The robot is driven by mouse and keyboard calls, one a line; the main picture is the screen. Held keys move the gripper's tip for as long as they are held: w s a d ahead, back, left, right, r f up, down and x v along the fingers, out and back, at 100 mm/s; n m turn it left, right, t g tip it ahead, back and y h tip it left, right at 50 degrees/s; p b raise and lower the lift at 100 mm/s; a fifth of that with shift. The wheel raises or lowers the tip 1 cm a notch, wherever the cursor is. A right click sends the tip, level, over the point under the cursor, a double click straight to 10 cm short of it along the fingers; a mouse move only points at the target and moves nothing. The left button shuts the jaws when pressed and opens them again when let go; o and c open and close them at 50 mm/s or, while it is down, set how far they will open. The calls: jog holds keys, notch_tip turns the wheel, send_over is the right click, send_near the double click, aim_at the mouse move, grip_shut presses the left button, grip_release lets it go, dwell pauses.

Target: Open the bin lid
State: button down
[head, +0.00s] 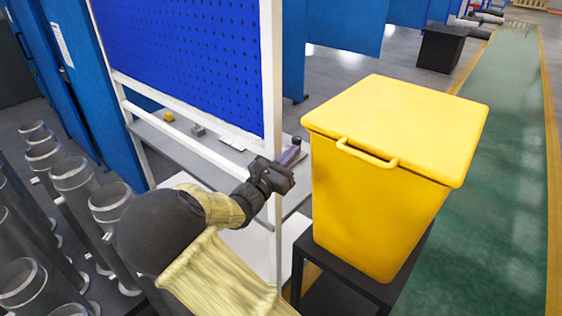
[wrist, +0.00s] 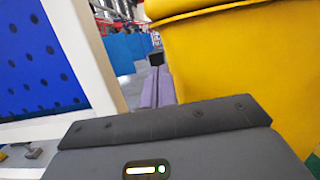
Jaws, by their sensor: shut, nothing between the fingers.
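The yellow bin (head: 370,215) stands upright on a dark stand at the right of the head view. Its flat yellow lid (head: 400,120) is closed and has a yellow handle (head: 366,154) on its front edge. My gripper (head: 293,152) is to the left of the bin, below the lid's level, and apart from the handle. The fingers are shut with nothing between them. In the wrist view, the fingers (wrist: 157,88) point ahead past the bin's wall (wrist: 235,65), which fills the right side. The lid's edge (wrist: 180,8) shows at the top; the handle does not show there.
A blue pegboard (head: 190,60) in a white frame (head: 272,80) stands close to the left of my gripper. A grey shelf (head: 185,140) with small items lies behind the frame. Several grey flanged cylinders (head: 75,180) stand at the left. The green walkway (head: 500,180) at the right is clear.

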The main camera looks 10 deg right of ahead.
jog(key=r, duration=0.1)
jog(key=w+d+r+p, duration=0.1)
jog(key=r, duration=0.1)
jog(key=r+p, duration=0.1)
jog(key=shift+w+d+r, duration=0.15)
jog(key=shift+w+r, duration=0.05)
jog(key=shift+r, duration=0.05)
